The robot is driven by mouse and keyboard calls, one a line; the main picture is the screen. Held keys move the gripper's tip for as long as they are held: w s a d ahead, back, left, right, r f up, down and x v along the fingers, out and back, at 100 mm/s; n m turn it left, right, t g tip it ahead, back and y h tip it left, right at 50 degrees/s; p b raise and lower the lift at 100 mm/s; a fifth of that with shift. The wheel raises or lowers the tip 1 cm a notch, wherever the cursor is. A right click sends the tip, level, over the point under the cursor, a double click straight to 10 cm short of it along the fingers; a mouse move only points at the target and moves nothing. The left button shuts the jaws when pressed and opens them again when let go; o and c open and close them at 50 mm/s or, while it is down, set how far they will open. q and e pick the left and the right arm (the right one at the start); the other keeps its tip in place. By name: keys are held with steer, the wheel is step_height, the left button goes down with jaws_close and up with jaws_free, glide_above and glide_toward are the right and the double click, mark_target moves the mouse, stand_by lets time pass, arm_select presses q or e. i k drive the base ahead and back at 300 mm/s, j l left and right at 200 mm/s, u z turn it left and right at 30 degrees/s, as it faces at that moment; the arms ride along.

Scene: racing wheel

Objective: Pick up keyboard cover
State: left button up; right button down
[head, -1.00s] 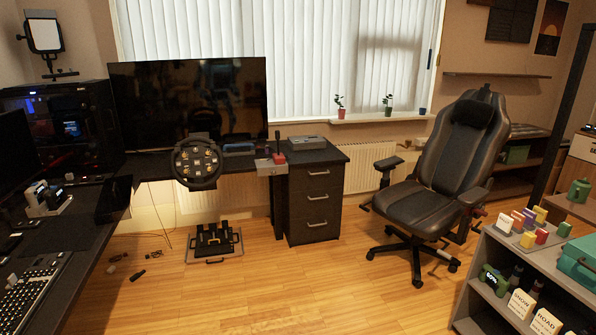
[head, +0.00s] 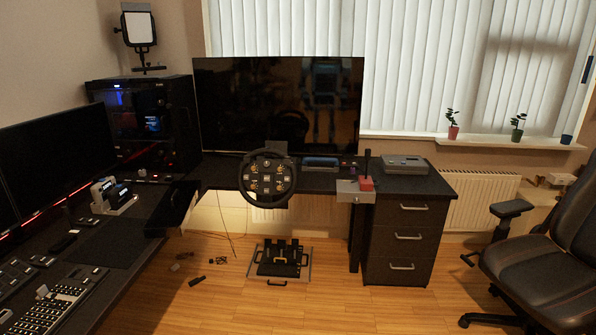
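A keyboard (head: 50,300) with small lit, coloured keys lies on the dark desk at the lower left of the head view, partly cut by the frame edge. I cannot make out for certain which thing is the keyboard cover. A dark flat panel (head: 100,243) lies on the desk behind the keyboard; it may be a mat. Neither of my grippers is in view.
A monitor (head: 55,160) and a PC case (head: 150,125) stand on the left desk. A steering wheel (head: 267,178) is in front of a large screen (head: 280,100). Pedals (head: 280,260) sit on the floor. A black chair (head: 550,265) is at the right.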

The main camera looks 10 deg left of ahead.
mark_target(170, 218)
steer(key=i+j+u, duration=0.1)
steer(key=i+u, duration=0.4)
steer(key=i+l+u, duration=0.1)
steer(key=i+u, duration=0.4)
steer(key=i+j, duration=0.15)
steer(key=i, duration=0.5)
steer(key=i+j, duration=0.15)
steer(key=i, duration=0.55)
